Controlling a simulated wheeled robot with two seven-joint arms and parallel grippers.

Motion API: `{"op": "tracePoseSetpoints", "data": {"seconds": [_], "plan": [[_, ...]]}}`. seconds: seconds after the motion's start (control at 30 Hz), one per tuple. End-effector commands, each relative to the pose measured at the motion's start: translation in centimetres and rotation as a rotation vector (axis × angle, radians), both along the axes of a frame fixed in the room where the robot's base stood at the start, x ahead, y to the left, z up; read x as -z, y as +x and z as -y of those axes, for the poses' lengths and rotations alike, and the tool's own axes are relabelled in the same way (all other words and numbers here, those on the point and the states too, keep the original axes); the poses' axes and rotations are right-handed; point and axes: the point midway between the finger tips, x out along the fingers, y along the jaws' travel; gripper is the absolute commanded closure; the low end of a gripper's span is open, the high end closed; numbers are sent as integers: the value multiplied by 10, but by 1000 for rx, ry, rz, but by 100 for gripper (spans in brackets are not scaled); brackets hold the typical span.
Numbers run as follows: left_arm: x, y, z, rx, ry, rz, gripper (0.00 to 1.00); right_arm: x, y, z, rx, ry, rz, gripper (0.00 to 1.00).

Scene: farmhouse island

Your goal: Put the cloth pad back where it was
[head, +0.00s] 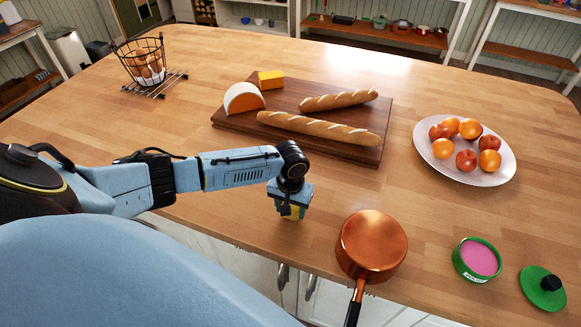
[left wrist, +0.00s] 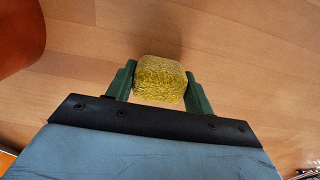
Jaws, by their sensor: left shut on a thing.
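The cloth pad (left wrist: 161,80) is a small, yellow-green, fuzzy block in the left wrist view. My left gripper (left wrist: 160,88) is shut on it, with a green finger on each side. In the head view my left gripper (head: 291,212) points down at the front edge of the wooden counter, and a bit of the yellow pad (head: 293,212) shows between the fingers. The pad is at or just above the counter; I cannot tell whether it touches. My right gripper is not in view.
A copper pan (head: 372,245) stands close right of my left gripper. Further right are a green tin with pink contents (head: 478,260), its green lid (head: 543,288) and a fruit plate (head: 440,170). A bread board (head: 235,120) lies behind; an egg basket (head: 143,62) stands far left. Left-front counter is clear.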

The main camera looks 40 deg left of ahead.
Motion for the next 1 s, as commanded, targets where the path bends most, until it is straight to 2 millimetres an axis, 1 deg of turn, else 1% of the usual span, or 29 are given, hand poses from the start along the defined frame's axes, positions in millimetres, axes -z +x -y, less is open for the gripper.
{"op": "tracePoseSetpoints", "data": {"seconds": [0.37, 0.4, 0.5, 0.57, 0.73, 0.77, 0.9, 0.93, 1.0], "plan": [[8, 0, 0, -1, -1, 1, 74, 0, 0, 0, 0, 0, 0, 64], [7, 0, 0, 0, -1, 1, 43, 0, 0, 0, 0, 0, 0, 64], [7, 0, 0, 0, -1, 1, 30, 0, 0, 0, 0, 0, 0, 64], [7, 0, 0, 0, -1, 1, 23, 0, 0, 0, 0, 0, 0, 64], [7, 0, 0, 0, -1, 1, 23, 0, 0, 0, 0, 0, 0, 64], [7, 0, 0, 0, -1, 0, 21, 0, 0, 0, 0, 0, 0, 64], [7, 0, 0, 0, -1, 0, 3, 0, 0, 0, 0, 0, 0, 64], [7, 0, 0, 0, -1, 0, 0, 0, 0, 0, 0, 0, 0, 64], [7, 0, 0, 0, -1, 1, 0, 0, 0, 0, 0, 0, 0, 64]]}}
